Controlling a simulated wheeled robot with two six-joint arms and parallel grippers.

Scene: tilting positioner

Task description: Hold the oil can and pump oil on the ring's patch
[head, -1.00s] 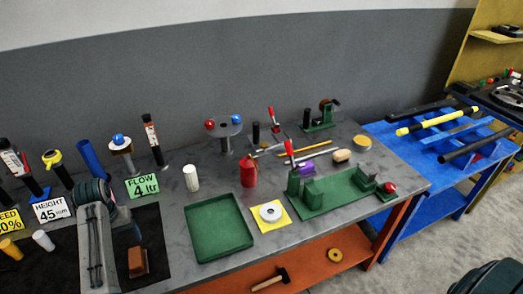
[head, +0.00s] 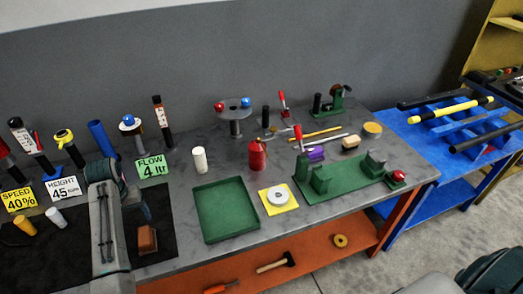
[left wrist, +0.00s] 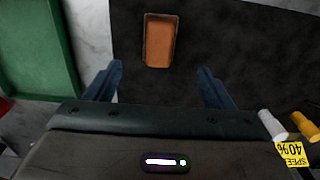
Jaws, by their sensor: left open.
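The oil can is probably the red can (head: 257,155) with a spout, standing upright on the grey bench behind the yellow mat. A pale ring (head: 278,197) lies flat on the yellow square mat (head: 292,206); no separate patch on it can be made out. My left gripper's arm reaches over the bench at the left, well away from the red can. In the left wrist view my left gripper (left wrist: 160,80) is open and empty above the black mat (left wrist: 220,40), with a brown block (left wrist: 158,42) beyond its fingertips. My right gripper is not in view.
A green tray (head: 202,221) lies left of the yellow mat. A green fixture (head: 342,189) stands to its right. A white cylinder (head: 199,160), a turntable with red and blue balls (head: 233,106) and several tools stand behind. A blue table (head: 405,130) adjoins at right.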

